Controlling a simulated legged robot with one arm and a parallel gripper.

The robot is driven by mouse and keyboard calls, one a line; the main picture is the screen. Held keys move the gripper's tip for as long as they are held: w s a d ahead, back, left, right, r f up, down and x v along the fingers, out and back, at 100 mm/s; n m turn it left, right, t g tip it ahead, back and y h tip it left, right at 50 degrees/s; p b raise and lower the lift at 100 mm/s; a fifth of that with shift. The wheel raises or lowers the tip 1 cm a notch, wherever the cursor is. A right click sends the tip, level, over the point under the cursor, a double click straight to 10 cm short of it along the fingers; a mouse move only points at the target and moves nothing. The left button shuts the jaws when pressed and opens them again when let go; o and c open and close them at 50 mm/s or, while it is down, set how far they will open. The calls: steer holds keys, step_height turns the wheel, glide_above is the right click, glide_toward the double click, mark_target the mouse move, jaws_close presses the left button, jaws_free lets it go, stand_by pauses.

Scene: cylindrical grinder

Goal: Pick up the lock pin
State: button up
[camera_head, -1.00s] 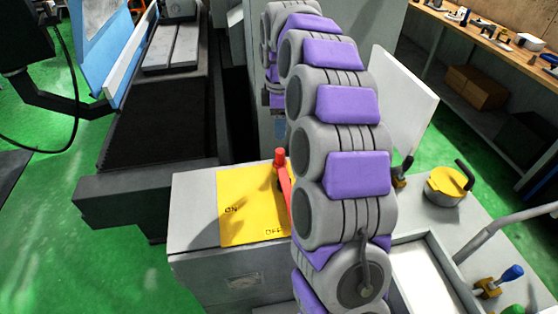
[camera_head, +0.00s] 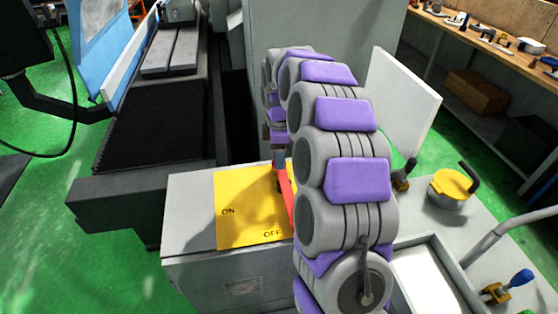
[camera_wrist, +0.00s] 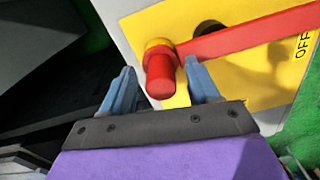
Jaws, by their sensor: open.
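A red cylinder (camera_wrist: 161,76), which looks like the lock pin, shows in the wrist view at a yellow panel, with a yellow collar behind its tip. A red lever bar (camera_wrist: 250,35) runs right from beside it; I cannot tell whether the two are one part. My gripper (camera_wrist: 159,70) is open, its two blue fingers on either side of the cylinder, with no clear contact visible. In the head view my gripper (camera_head: 279,155) is above the yellow ON/OFF panel (camera_head: 240,205), mostly hiding the cylinder. Part of the red lever (camera_head: 285,190) shows below it.
The panel sits on a grey box (camera_head: 200,265). A tall grey machine wall stands behind, and a dark machine bed (camera_head: 160,125) lies left. At right are a yellow-lidded pot (camera_head: 452,184), a white tray (camera_head: 425,280) and a blue-handled valve (camera_head: 521,278).

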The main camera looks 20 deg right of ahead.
jaws_close()
stand_by(0.6)
steer(key=shift+r, duration=0.15)
